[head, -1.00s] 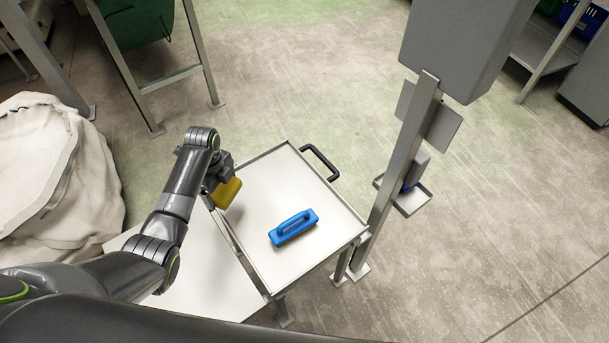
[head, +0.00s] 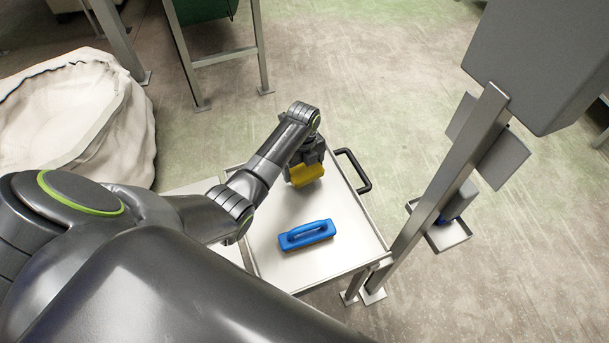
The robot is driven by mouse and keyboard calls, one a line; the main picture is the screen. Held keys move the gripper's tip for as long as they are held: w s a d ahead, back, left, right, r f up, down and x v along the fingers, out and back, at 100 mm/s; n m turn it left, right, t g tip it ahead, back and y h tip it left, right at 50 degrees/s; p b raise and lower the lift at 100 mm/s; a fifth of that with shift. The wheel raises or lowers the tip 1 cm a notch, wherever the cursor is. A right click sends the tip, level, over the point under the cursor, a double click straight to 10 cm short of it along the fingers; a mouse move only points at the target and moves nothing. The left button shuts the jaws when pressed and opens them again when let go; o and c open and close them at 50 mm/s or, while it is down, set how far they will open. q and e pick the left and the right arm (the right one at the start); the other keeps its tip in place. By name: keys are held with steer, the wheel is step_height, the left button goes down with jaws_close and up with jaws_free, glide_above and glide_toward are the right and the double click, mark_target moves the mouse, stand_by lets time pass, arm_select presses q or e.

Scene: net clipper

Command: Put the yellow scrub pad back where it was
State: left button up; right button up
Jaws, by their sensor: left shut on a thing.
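The yellow scrub pad (head: 307,175) is in my left gripper (head: 305,168), over the far part of the white cart top, near the cart's black handle. The gripper is shut on the pad and its fingers are partly hidden by the wrist. I cannot tell whether the pad touches the surface. A blue scrubber with a handle (head: 306,235) lies on the cart top, nearer to me and apart from the pad. My right gripper is not in view.
The white cart top (head: 350,225) has a raised rim and a black handle (head: 354,171) at its far side. A metal post (head: 440,190) with a grey box and small tray (head: 449,236) stands right of it. A big white sack (head: 75,125) stands at left. Bare cart surface surrounds the blue scrubber.

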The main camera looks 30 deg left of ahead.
mark_target(303, 173)
arm_select(q)
step_height(303, 173, down, 2)
steer(key=shift+f+b, duration=0.25)
steer(key=shift+b, duration=0.1)
steer(key=shift+f, duration=0.55)
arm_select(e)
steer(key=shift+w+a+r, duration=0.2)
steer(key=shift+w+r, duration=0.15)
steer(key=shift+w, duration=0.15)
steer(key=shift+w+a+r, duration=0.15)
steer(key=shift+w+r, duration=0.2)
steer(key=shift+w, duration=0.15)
arm_select(q)
steer(key=o, duration=0.7)
steer(key=shift+f, duration=0.15)
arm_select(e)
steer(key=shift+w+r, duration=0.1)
